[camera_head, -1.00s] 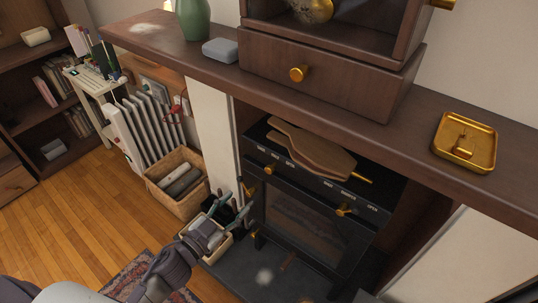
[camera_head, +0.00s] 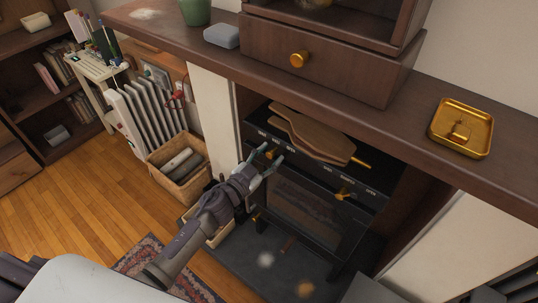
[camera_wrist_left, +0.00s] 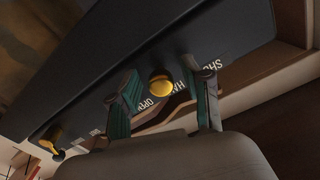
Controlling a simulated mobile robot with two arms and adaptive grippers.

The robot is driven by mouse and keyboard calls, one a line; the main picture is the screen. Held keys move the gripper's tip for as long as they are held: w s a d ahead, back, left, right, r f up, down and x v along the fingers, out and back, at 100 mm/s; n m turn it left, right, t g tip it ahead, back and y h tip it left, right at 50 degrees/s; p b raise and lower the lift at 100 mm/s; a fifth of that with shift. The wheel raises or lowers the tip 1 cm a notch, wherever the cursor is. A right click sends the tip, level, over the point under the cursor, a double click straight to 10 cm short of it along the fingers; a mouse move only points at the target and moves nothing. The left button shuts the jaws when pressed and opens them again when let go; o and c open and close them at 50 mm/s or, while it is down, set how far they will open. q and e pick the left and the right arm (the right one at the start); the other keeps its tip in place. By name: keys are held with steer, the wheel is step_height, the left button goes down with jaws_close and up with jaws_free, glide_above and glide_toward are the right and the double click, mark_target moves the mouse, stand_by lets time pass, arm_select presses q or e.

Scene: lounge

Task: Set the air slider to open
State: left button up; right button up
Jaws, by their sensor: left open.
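The black stove (camera_head: 352,246) has two brass slider knobs on its front strip. The left knob (camera_head: 271,153) sits under lettering that reads SHUT, HALF, OPEN, near HALF. The right knob (camera_head: 345,194) has its own row of labels. I cannot read which one is marked air. My left gripper (camera_head: 265,163) is open at the left knob. In the left wrist view, that knob (camera_wrist_left: 161,85) shows between the two spread fingers (camera_wrist_left: 165,97), with no clear contact. The other knob (camera_wrist_left: 50,139) is lower left there. My right gripper is not in view.
Wooden boards (camera_head: 310,135) lie on the stove top, just under the mantel shelf (camera_head: 380,128). A brass tray (camera_head: 462,128) sits on the shelf. A basket (camera_head: 180,173) and white radiator (camera_head: 150,118) stand left of the stove.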

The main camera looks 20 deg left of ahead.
mark_target(292, 158)
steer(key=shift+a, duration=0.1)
arm_select(q)
jaws_close()
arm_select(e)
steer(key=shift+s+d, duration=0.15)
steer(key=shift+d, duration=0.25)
arm_select(q)
steer(key=d, duration=0.1)
steer(key=s+d, duration=0.1)
steer(key=d, duration=0.1)
steer(key=d+p, duration=0.1)
steer(key=d, duration=0.1)
steer(key=shift+s+d, duration=0.1)
steer(key=shift+s, duration=0.3)
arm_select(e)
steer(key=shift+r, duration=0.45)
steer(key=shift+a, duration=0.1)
arm_select(q)
jaws_free()
